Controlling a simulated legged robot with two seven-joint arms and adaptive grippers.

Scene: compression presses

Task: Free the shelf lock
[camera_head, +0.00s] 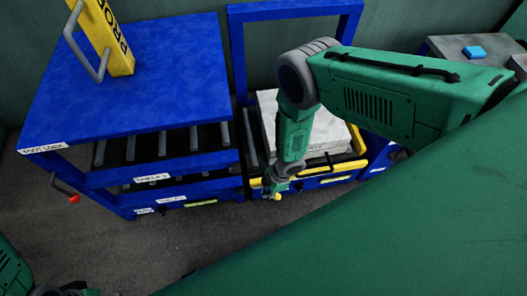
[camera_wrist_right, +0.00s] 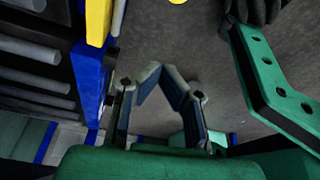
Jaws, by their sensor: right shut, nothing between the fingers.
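My right gripper (camera_head: 272,190) hangs at the front left corner of the yellow-edged shelf (camera_head: 349,162), which carries a pale slab (camera_head: 331,137). In the right wrist view its two fingers (camera_wrist_right: 161,70) meet at the tips with nothing between them. A small round yellow knob (camera_head: 277,197) shows beside the gripper; a round yellow piece (camera_wrist_right: 178,2) is cut by the top edge of the wrist view. I cannot make out which part is the shelf lock, or whether the gripper touches the knob. My left arm shows only at the bottom left corner, with its fingertips hidden.
A blue roller cart (camera_head: 135,75) stands on the left, with a "FOOT LOCK" label, a red-tipped lever (camera_head: 73,198) and a yellow post (camera_head: 107,38). A grey surface with a blue block (camera_head: 474,53) is at the back right.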

